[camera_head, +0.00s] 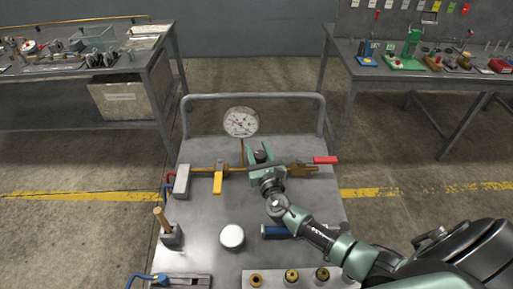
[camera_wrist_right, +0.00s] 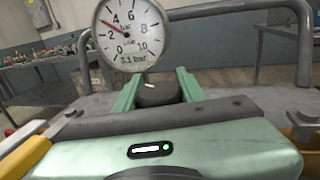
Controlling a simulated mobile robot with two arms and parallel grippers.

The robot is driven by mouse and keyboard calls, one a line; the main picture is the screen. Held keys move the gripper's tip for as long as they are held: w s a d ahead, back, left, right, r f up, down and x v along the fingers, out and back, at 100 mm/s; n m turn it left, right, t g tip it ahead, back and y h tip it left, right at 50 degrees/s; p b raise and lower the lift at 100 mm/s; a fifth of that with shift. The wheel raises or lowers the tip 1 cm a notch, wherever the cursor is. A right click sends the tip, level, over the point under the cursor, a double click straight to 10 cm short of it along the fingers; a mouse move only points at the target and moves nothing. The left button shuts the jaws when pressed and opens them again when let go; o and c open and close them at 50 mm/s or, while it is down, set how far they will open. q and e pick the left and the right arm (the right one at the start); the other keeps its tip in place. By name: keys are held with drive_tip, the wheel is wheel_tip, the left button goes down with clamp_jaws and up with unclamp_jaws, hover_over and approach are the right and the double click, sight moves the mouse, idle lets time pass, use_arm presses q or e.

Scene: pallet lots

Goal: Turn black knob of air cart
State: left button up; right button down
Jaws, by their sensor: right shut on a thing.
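The air cart (camera_head: 205,210) is a grey metal-topped cart with a rail at its far edge. A round white pressure gauge (camera_head: 240,122) stands over its brass pipe; in the wrist view the gauge (camera_wrist_right: 127,30) has its needle between 2 and 4. The black knob (camera_wrist_right: 158,94) sits between the two green fingers of my right gripper (camera_wrist_right: 157,86), which is shut on it. In the head view my right gripper (camera_head: 259,157) covers the pipe's middle and hides most of the knob. My left gripper is not in view.
On the cart, a yellow lever (camera_head: 218,182) is left of my gripper and a red lever (camera_head: 326,160) is right of it. A white round cap (camera_head: 231,237) and a wooden-handled tool (camera_head: 162,220) stand nearer. Workbenches stand behind left and right.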

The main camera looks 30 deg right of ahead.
drive_tip(key=m+h, duration=0.1)
drive_tip(key=m+g+h, duration=0.1)
drive_tip(key=h, duration=0.1)
drive_tip(key=shift+d+h, duration=0.2)
drive_tip(key=shift+h, duration=0.1)
drive_tip(key=shift+s+d+m+g+h, duration=0.15)
drive_tip(key=shift+m+g+h, duration=0.2)
drive_tip(key=shift+m+h, duration=0.2)
drive_tip(key=shift+s+d+m+g+h, duration=0.1)
drive_tip(key=shift+d+m+g+h, duration=0.05)
drive_tip(key=shift+m+g+h, duration=0.3)
drive_tip(key=c, duration=0.9)
unclamp_jaws()
drive_tip(key=shift+o, duration=0.2)
